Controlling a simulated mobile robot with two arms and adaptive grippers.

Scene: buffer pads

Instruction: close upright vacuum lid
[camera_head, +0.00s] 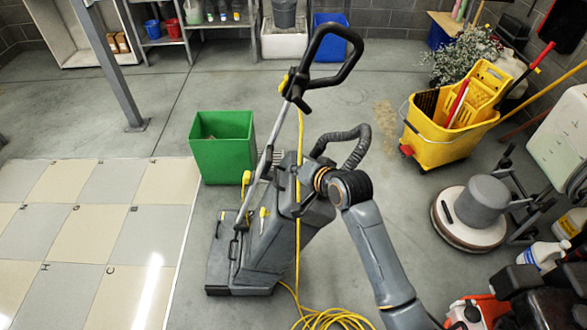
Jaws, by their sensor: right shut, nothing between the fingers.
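The upright vacuum (265,245) stands on the floor in the middle of the view, grey, with a tilted black handle loop (335,50) and a ribbed hose (357,150). A yellow cord runs down it. I cannot make out clearly which part is its lid or whether the lid is open. My right arm comes in from the lower right, and its gripper (328,183) is at the upper right side of the vacuum body, below the hose. It is shut and empty; its fingertips are hard to make out, and I cannot tell whether they touch the vacuum. My left gripper is not in view.
A green bin (222,150) stands just left of the vacuum. A yellow mop bucket (450,130) and a floor polisher (475,210) stand to the right. Yellow cord (330,318) lies coiled at the front. The tiled floor (85,240) at left is clear.

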